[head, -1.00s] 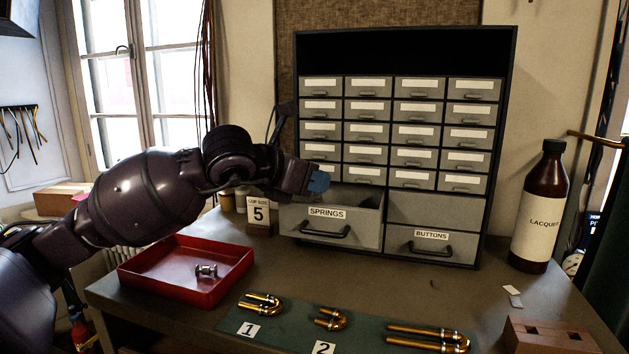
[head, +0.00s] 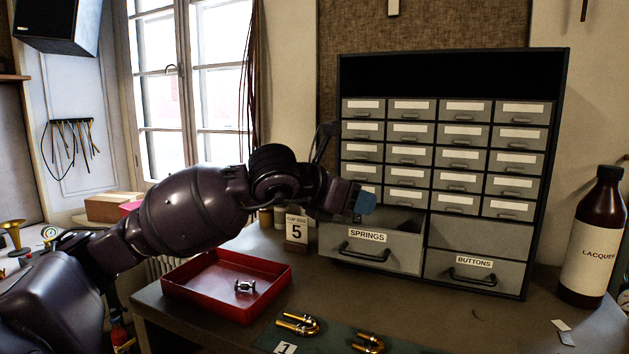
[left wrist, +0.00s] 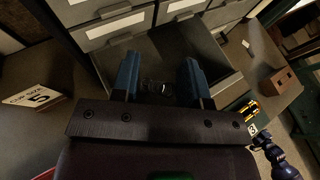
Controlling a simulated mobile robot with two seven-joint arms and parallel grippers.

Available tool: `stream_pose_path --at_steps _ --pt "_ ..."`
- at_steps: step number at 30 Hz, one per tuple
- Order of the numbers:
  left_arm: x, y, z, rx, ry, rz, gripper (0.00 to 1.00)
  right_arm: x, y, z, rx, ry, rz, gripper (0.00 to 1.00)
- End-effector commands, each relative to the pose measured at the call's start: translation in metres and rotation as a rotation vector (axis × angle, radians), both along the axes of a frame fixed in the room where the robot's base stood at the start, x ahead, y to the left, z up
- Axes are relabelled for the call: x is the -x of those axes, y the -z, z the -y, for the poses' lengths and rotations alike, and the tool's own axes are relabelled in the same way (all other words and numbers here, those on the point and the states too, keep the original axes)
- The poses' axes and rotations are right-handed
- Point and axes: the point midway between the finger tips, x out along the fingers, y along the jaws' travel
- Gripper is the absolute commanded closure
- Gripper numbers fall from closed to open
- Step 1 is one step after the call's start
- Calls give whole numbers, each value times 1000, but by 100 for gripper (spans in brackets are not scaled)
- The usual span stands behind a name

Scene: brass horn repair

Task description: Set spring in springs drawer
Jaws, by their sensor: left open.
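The springs drawer (head: 368,252), grey with a "SPRINGS" label, is pulled out at the lower left of the cabinet. My left gripper (head: 366,204) is over its open top, its blue fingertips pointing to the drawer. In the left wrist view the two blue fingers (left wrist: 160,80) are apart. A small dark coiled spring (left wrist: 157,87) shows between them, low against the drawer's inside. Clear space shows beside it, and I cannot tell whether it touches the drawer floor. My right gripper does not clearly show.
The cabinet (head: 533,160) has several closed small drawers above and a closed buttons drawer (head: 475,272) to the right. A red tray (head: 185,288) holds a small metal part (head: 245,287). A cup size card (head: 297,231) stands left of the drawer; a lacquer bottle (head: 592,240) stands right.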

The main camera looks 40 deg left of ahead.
Motion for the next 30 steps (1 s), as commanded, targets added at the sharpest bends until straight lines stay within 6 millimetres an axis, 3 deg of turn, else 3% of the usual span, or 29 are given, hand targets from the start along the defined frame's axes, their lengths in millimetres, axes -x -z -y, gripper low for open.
stream_pose_path --at_steps 2,15,30 --pt "1 -11 0 0 -1 3 59 -4 -15 0 0 -2 13 65" --pt "51 -26 -18 -2 -1 -1 59 0 0 0 1 -1 1 65" --pt "94 -47 -33 2 1 1 59 7 6 1 2 3 -14 65"
